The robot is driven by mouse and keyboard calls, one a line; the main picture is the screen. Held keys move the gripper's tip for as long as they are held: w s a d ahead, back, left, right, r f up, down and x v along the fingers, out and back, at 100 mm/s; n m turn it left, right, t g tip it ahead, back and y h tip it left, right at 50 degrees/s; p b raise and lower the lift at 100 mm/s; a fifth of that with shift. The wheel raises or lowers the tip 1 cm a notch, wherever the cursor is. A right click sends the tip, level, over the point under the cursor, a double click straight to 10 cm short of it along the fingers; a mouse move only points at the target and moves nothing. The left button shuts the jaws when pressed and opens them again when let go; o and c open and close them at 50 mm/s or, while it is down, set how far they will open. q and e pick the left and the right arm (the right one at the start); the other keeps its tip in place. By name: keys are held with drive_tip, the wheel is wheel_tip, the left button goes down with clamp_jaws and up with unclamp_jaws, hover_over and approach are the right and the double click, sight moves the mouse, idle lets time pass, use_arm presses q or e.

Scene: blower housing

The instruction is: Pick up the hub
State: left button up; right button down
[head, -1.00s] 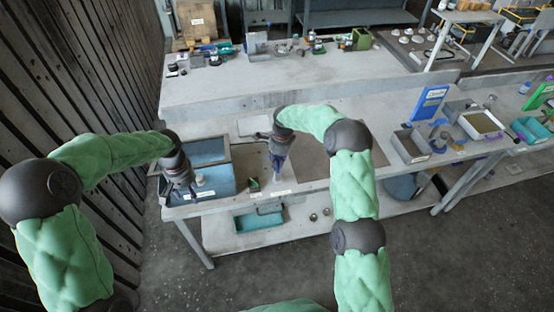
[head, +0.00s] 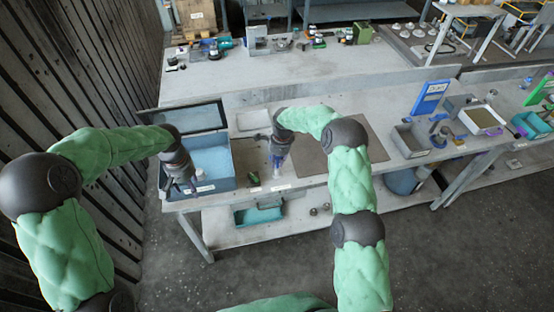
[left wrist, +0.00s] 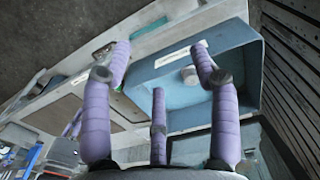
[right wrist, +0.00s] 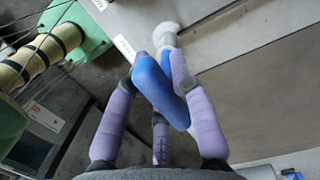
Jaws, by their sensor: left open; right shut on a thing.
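A pale round piece, which looks like the hub (left wrist: 189,75), lies inside the open blue box (left wrist: 240,62). The box also shows in the head view (head: 222,185), at the left end of the near bench. My left gripper (head: 188,188) is open and empty at the box, with its fingers pointing down. In the left wrist view, the pale piece shows between the finger tips, and I cannot tell how far below them it is. My right gripper (head: 277,163) is shut on a blue tool (right wrist: 155,82) with a pale end, above the bench's front part.
The box lid (head: 188,118) stands open behind the box. A small green item (head: 254,177) and a shallow pale tray (head: 254,119) are right of the box. A grey mat (head: 318,152) lies farther right. Grey bins (head: 411,143) stand at the right.

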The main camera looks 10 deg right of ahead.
use_arm(q)
drive_tip(key=shift+o, duration=0.5)
drive_tip(key=n+t, duration=0.1)
drive_tip(key=n, duration=0.3)
approach(199, 171)
drive_tip(key=f, duration=0.4)
drive_tip(key=shift+d+t+y, duration=0.25)
drive_tip(key=shift+t+y, duration=0.05)
drive_tip(key=shift+y, duration=0.1)
drive_tip(key=shift+n, duration=0.3)
drive_tip(key=shift+w+a+f, duration=0.1)
drive_tip(key=shift+w+f, duration=0.05)
drive_tip(key=shift+f, duration=0.8)
drive_tip(key=shift+w+a+f, duration=0.1)
drive_tip(key=shift+a+f, duration=0.05)
drive_tip(key=shift+f, duration=0.75)
drive_tip(key=shift+w+a+f, duration=0.1)
drive_tip(key=shift+w+f, duration=0.05)
drive_tip(key=shift+f, duration=0.8)
drive_tip(key=shift+c, duration=0.3)
